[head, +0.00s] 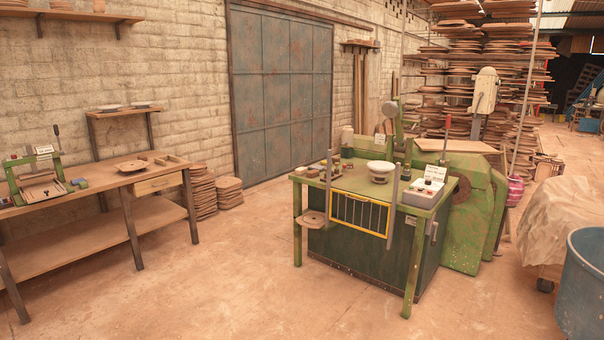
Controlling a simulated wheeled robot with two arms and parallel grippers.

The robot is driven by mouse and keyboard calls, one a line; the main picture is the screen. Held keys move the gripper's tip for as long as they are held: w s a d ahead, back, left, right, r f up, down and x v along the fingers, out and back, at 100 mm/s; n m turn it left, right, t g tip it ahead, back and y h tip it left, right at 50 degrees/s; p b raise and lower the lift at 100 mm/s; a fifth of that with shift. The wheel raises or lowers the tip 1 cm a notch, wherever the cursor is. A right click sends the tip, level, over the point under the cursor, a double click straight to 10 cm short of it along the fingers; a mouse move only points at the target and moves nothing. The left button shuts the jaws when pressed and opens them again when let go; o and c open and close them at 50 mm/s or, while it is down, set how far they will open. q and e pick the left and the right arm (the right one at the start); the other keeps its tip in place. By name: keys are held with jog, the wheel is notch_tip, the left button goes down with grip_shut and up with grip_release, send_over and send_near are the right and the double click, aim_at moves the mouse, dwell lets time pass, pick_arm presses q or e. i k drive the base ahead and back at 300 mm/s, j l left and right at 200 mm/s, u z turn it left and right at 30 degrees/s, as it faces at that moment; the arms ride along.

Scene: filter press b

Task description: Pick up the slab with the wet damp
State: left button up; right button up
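No slab that is clearly wet or damp can be told apart at this distance. A flat brown round piece (131,166) lies on the wooden workbench (95,187) at the left. A small slab roller (37,174) stands on the bench's left end, with a pale, flat piece on its bed. Thin flat pieces lie on the small raised shelf (124,112) behind the bench. Neither of my grippers shows in the head view.
A green machine table (340,184) with a white bowl (379,171) and a control box (423,191) stands right of centre. Stacked boards (203,193) stand by the wall. A blue tub (580,285) is at the lower right. The floor between bench and table is clear.

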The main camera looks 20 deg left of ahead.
aim_at(311, 174)
jog(key=i+j+u, duration=0.3)
jog(key=i+j, duration=0.15)
jog(key=i, duration=0.35)
jog(key=i+j+u, duration=0.35)
jog(key=i, duration=0.5)
jog(key=i+u, duration=0.3)
jog(key=i, duration=0.5)
